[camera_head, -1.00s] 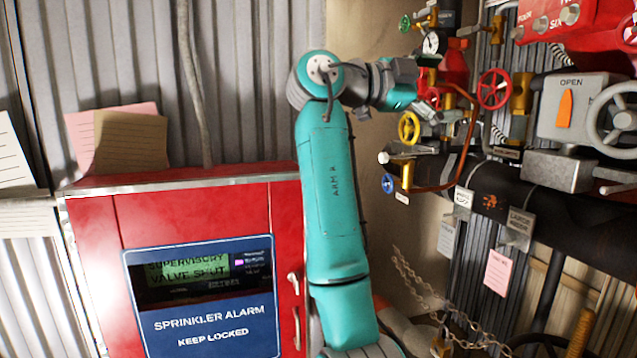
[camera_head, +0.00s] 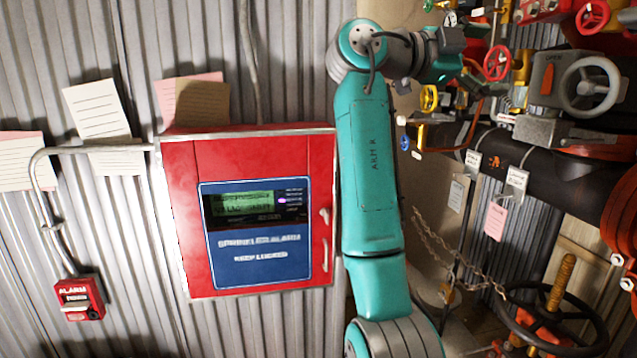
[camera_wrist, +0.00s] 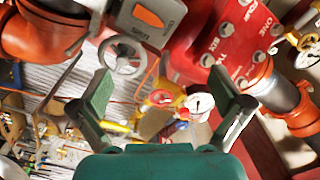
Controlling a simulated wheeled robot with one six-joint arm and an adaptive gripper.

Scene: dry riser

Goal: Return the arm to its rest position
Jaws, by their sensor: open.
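My arm, teal with grey joints, rises in the middle of the head view and bends right at its top. The far end of the arm reaches toward the valves at the upper right, and the fingers are hard to make out there. In the wrist view my gripper (camera_wrist: 165,108) is open, its two green-padded fingers wide apart with nothing between them. Beyond the fingers are a yellow valve part (camera_wrist: 165,98), a round gauge (camera_wrist: 199,103) and a grey handwheel (camera_wrist: 122,55), all apart from the fingers as far as I can tell.
A red sprinkler alarm cabinet (camera_head: 178,220) stands left of my arm. A red alarm box (camera_head: 82,298) is at lower left. Pipes, a red handwheel (camera_head: 497,63), a grey handwheel (camera_head: 590,88), a hanging chain (camera_head: 440,245) and a large dark handwheel (camera_head: 590,325) crowd the right side.

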